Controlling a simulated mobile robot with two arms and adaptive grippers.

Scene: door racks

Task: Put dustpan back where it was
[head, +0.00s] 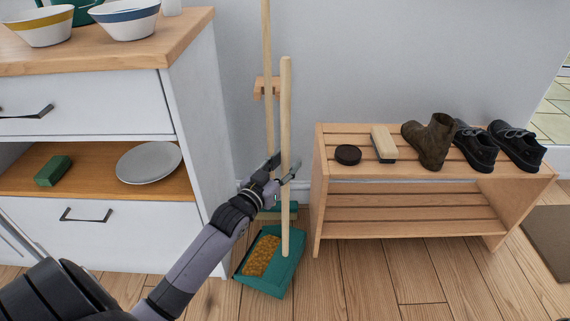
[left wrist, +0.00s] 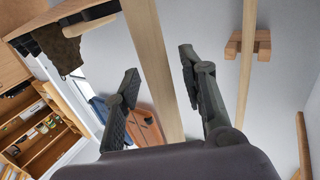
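The dustpan (head: 288,277) is teal and holds a patch of brown debris. It rests on the floor between the cabinet and the shoe rack, with its long wooden handle (head: 286,95) upright. My left gripper (head: 279,172) is at the lower half of this handle. In the left wrist view, its open fingers (left wrist: 165,92) stand on either side of the handle (left wrist: 150,45), with visible gaps. A broom with a wooden handle (head: 266,45) and teal head stands behind, by the wooden wall holder (head: 262,88). The holder also shows in the left wrist view (left wrist: 249,45). My right gripper is out of view.
The white cabinet (head: 190,125) with bowls and a plate stands close on the left. The wooden shoe rack (head: 318,190) on the right carries a round tin, a brush, a brown boot and dark shoes. The wooden floor (head: 385,280) in front of the rack is clear.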

